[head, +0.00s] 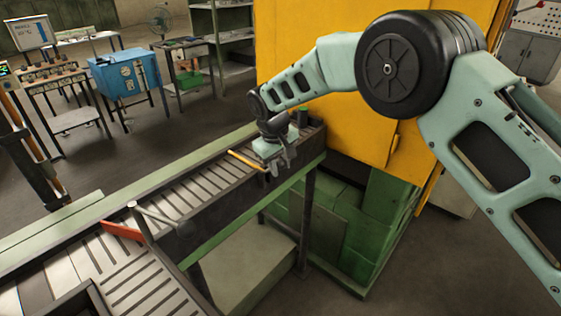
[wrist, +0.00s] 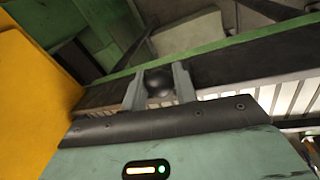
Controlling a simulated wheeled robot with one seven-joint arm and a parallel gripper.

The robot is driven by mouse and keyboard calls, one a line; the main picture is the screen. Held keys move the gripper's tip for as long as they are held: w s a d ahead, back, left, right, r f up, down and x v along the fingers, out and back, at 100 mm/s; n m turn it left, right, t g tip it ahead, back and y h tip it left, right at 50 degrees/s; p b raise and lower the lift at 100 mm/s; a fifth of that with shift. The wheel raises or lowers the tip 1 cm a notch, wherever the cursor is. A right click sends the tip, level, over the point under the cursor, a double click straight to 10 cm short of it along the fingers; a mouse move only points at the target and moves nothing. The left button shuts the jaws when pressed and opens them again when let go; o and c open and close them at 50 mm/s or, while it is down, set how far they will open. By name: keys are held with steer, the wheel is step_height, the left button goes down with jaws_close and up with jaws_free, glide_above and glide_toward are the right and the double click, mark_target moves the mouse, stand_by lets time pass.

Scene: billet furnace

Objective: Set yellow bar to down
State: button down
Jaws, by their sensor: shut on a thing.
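The yellow bar (head: 246,160) is a thin bar lying across the far stretch of the roller conveyor (head: 180,190), its near end at the conveyor's front edge. My gripper (head: 280,168) is at that near end, over the front edge. In the wrist view my gripper (wrist: 160,86) has both fingers around a dark round ball knob (wrist: 159,82) and is shut on it. The knob's link to the yellow bar is hidden by my gripper and wrist. Whether the bar rests on the rollers or sits above them is unclear.
The yellow furnace housing (head: 320,110) stands close behind and right of my gripper. Green blocks (head: 335,215) are below it. Floor is open at the front right.

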steer(key=shift+w+r, duration=0.1)
stand_by(0.3)
steer(key=c, duration=1.1)
jaws_free()
steer(key=shift+c, duration=0.2)
steer(key=shift+a, duration=0.1)
steer(key=b+v, duration=0.4)
steer(key=v, duration=1.3)
steer(key=shift+r, duration=0.2)
steer(key=s+d+f, duration=0.3)
steer(key=s+d, duration=0.3)
steer(key=s, duration=0.6)
steer(key=s+d+f+g+y+b, duration=0.1)
steer(key=s+d+f, duration=0.3)
steer(key=s+d, duration=0.3)
steer(key=s+d+f+g+b, duration=0.1)
steer(key=s+d+f, duration=0.2)
steer(key=s, duration=1.4)
steer(key=d, duration=0.3)
steer(key=shift+s+d+f+y, duration=0.25)
steer(key=shift+d+f+y, duration=0.1)
steer(key=shift+d+y, duration=0.05)
